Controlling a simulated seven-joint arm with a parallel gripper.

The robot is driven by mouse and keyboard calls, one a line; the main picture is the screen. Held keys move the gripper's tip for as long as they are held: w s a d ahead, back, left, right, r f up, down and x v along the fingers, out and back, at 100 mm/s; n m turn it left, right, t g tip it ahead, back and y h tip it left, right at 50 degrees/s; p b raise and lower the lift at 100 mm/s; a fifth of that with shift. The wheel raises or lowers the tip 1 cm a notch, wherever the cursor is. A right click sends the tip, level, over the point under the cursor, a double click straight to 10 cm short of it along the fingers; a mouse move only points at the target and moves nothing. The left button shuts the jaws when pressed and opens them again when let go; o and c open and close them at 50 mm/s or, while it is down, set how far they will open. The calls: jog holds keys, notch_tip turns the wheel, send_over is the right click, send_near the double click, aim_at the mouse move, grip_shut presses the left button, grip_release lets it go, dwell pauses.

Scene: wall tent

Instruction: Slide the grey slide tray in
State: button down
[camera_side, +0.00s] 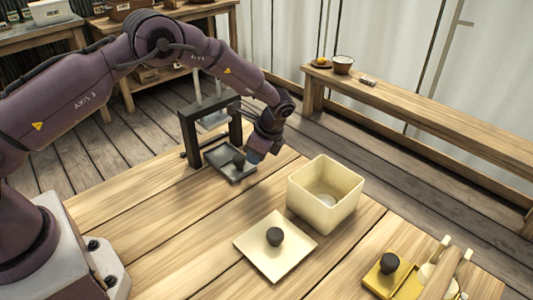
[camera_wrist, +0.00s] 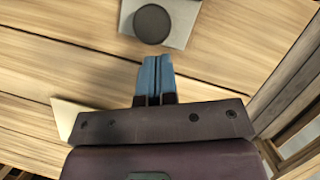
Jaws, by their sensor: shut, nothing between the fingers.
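The grey slide tray (camera_side: 226,167) lies on the table and sticks out of the front of a dark upright frame (camera_side: 186,130). A dark round knob (camera_side: 239,160) is on the tray near its outer end. My gripper (camera_side: 253,158) is low over the table, just to the right of the knob, on the tray's outer side. In the wrist view, my blue fingertips (camera_wrist: 154,62) are together with nothing between them. The tray (camera_wrist: 186,30) and the dark knob (camera_wrist: 153,24) are at the top of that view, with a small gap to the fingertips.
An open cream box (camera_side: 350,205) stands right of the tray. A cream square plate (camera_side: 262,262) with a dark knob lies in front. A yellow block (camera_side: 376,281) with a dark knob and wooden pieces are at front right. A bench (camera_side: 430,118) stands behind.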

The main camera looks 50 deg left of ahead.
jog(key=shift+s+a, duration=0.1)
jog(key=shift+a, duration=0.15)
jog(key=a, duration=0.3)
jog(key=shift+a, duration=0.4)
jog(key=shift+d, duration=0.1)
